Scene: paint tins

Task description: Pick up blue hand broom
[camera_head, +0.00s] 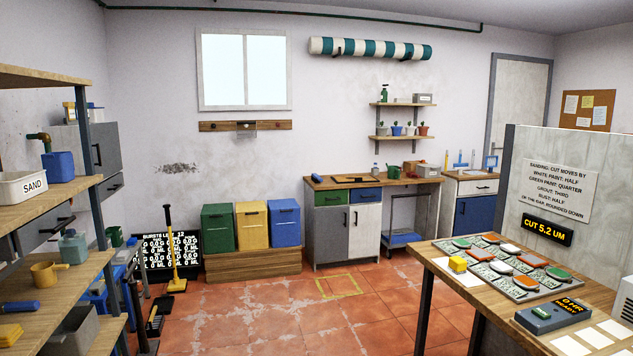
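I cannot make out for certain which thing is the blue hand broom. A small blue cylinder-like thing (20,307) lies on a lower board of the left shelf; whether it has bristles cannot be told. Another small blue thing (317,178) lies at the left end of the back workbench (345,184), too small to identify. Blue-handled tools (460,160) stand or hang at the back right counter. Neither of my grippers shows in the head view.
The wooden shelf (45,205) fills the left side. A yellow push broom (175,284) stands upright by the back wall, beside green, yellow and blue bins (284,224). A table (590,297) with paint samples blocks the right. The tiled floor (290,315) between is clear.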

